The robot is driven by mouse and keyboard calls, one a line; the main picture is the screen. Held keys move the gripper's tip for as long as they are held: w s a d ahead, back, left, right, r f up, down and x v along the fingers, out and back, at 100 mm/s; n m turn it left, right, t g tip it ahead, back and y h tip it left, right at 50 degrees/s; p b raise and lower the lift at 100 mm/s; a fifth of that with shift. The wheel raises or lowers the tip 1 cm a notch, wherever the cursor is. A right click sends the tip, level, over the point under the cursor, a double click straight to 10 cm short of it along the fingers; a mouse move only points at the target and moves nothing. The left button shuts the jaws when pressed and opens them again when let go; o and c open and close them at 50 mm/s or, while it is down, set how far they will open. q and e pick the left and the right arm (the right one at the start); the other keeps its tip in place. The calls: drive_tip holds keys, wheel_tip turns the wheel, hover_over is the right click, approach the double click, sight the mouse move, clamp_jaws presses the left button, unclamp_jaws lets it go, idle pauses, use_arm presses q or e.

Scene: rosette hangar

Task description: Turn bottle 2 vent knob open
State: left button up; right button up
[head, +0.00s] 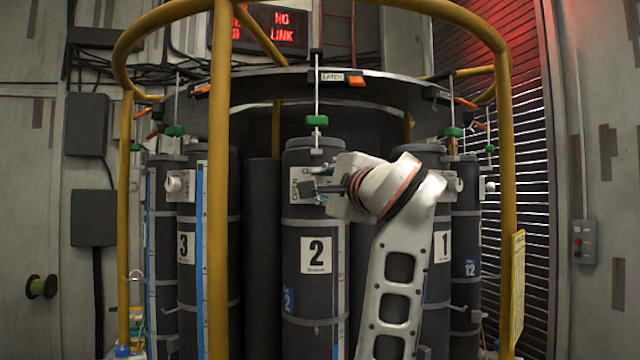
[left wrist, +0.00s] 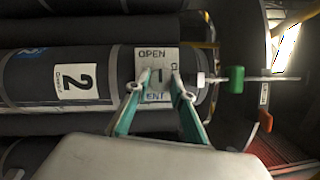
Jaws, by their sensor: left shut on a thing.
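Bottle 2 (head: 312,218) is a dark upright cylinder in the middle of the head view, with a white "2" label; it also shows sideways in the left wrist view (left wrist: 112,72). Its vent label (left wrist: 142,60) reads OPEN at one edge, with the other words partly covered. My left gripper (head: 312,188) reaches the bottle's upper part from the right. In the left wrist view its teal fingers (left wrist: 160,92) are closed on the small vent knob (left wrist: 159,75) at the label. The knob is mostly hidden by the gripper in the head view. My right gripper is not in view.
Bottle 3 (head: 187,215) stands to the left and bottle 1 (head: 441,270) to the right, partly behind my arm. A yellow tube frame (head: 219,280) surrounds the rack. A green piece (head: 316,121) on a rod hangs above bottle 2, below a LATCH label (head: 332,77).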

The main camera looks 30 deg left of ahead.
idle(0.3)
use_arm(q)
drive_tip(key=o, duration=1.1)
drive_tip(key=shift+o, duration=0.2)
drive_tip(key=shift+a, duration=0.1)
